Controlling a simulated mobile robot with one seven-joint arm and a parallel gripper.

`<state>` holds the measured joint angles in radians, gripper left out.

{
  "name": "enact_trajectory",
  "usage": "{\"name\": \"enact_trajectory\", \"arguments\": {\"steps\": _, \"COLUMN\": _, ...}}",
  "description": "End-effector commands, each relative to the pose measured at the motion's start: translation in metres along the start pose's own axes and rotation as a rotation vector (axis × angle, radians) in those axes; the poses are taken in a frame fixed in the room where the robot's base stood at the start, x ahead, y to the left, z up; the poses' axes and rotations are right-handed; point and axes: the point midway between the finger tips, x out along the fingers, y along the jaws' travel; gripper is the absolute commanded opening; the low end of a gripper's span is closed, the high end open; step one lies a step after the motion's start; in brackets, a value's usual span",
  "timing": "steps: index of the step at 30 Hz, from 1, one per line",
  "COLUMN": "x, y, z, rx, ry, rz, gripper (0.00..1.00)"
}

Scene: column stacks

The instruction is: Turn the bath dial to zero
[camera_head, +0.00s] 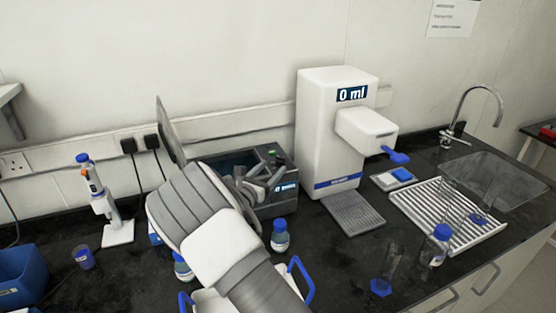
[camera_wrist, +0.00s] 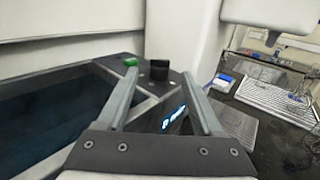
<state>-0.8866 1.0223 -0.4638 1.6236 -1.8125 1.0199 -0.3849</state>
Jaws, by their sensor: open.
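The water bath (camera_head: 277,210) is a dark grey box with an open lid (camera_head: 170,130) and a lit blue-white display (camera_head: 286,187) on its front. The black dial (camera_wrist: 159,71) stands on its top edge beside a green button (camera_wrist: 131,62). In the wrist view it appears between the tips of my gripper (camera_wrist: 159,76). My gripper (camera_head: 262,183) is open and empty over the bath's right part. I cannot tell whether the fingers touch the dial.
A white dispenser (camera_head: 325,130) reading "0 ml" stands close on the right, with a drip grid (camera_head: 353,213) before it. A blue-capped bottle (camera_head: 280,238) stands in front of the bath. A pipette stand (camera_head: 115,225) is at left, a drying rack (camera_head: 440,215) and sink (camera_head: 490,180) at right.

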Motion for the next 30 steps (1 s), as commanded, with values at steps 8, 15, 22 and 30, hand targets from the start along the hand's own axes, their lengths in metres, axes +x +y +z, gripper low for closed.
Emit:
{"name": "enact_trajectory", "arguments": {"steps": 8, "x": 0.042, "y": 0.0, "z": 0.0, "rx": 0.001, "ry": 0.001, "rz": -0.001, "gripper": 0.68}}
{"name": "enact_trajectory", "arguments": {"steps": 15, "x": 0.049, "y": 0.0, "z": 0.0, "rx": 0.0, "ry": 0.0, "rz": 0.001, "gripper": 0.68}}
{"name": "enact_trajectory", "arguments": {"steps": 22, "x": 0.049, "y": 0.0, "z": 0.0, "rx": 0.0, "ry": 0.0, "rz": 0.001, "gripper": 0.57}}
{"name": "enact_trajectory", "arguments": {"steps": 30, "x": 0.049, "y": 0.0, "z": 0.0, "rx": 0.001, "ry": 0.0, "rz": 0.001, "gripper": 0.09}}
